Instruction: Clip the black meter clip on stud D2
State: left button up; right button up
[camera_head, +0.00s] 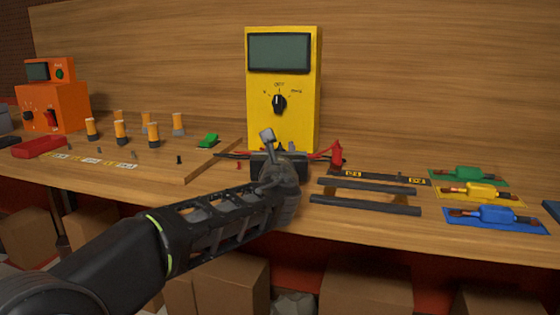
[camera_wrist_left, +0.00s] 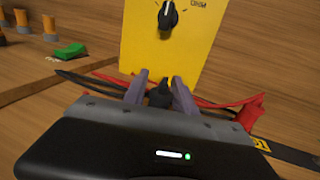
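My left gripper (camera_head: 279,148) is low in front of the yellow meter (camera_head: 311,95). In the left wrist view its two grey fingers (camera_wrist_left: 160,92) stand on either side of a small black piece (camera_wrist_left: 158,96), which looks like the black meter clip. I cannot tell whether the fingers press on it. Black and red leads run beside the fingers, and a red clip (camera_head: 337,153) lies right of the meter's base. Several orange-topped posts (camera_head: 121,133) stand on the left board, with labels (camera_head: 91,160) too small to read; I cannot pick out stud D2. My right gripper is not in view.
An orange instrument (camera_head: 62,107) and a red block (camera_head: 40,147) are at the left. A green piece (camera_head: 208,140) lies near the board's right edge. Dark bars (camera_head: 365,205) and green, yellow (camera_head: 480,190) and blue pieces lie at the right.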

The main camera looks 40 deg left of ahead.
pick_arm(q)
grip_shut()
jog(key=shift+r, duration=0.1)
dwell(0.3)
notch_tip(320, 180, up, 10)
jog(key=p, duration=0.5)
dwell(0.4)
